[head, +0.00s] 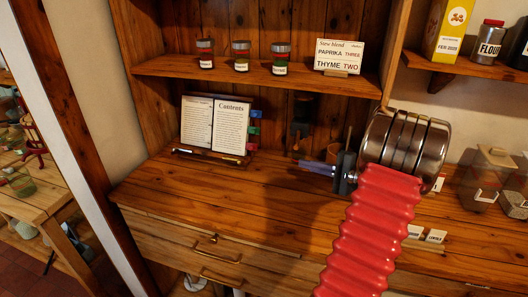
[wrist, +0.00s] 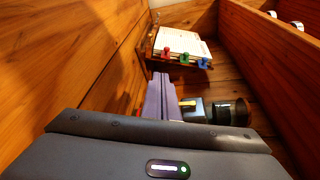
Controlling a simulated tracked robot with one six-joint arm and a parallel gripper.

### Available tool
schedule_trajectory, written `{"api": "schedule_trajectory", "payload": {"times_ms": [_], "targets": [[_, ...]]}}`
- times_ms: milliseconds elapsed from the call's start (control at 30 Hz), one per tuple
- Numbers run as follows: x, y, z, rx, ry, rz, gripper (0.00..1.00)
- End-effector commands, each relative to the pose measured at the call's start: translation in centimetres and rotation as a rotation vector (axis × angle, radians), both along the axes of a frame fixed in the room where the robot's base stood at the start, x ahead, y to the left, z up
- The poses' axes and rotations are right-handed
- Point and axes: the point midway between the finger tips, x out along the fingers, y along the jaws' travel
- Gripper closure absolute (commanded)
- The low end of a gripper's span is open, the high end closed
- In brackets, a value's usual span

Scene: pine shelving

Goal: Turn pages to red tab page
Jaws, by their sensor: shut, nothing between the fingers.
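The open book (head: 215,127) leans on a wooden stand at the back left of the counter, its right page headed "Contents". Blue, green and red tabs (head: 251,146) stick out from its right edge, red lowest. In the wrist view the book (wrist: 180,42) is beyond my fingers, with the red tab (wrist: 166,52) at left, then green and blue. My gripper (head: 303,164) is to the right of the book, apart from it. Its purple fingers (wrist: 165,95) are shut and empty, pointing towards the book. No page is held.
A dark cylindrical object (head: 300,125) stands at the back wall between book and gripper; it shows close right of my fingers in the wrist view (wrist: 230,112). A shelf (head: 220,68) with several jars and a card (head: 338,56) hangs above. The counter before the book is clear.

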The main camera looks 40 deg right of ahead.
Motion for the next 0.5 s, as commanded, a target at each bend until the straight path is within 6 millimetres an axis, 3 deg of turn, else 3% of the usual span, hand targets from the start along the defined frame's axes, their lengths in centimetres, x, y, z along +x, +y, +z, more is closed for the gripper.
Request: {"api": "schedule_trajectory", "payload": {"times_ms": [133,500], "targets": [[-1.05,-1.60,-0.37,0.007,-0.025,-0.039,1.00],[-0.93,-1.55,-0.36,0.008,-0.025,-0.039,1.00]]}}
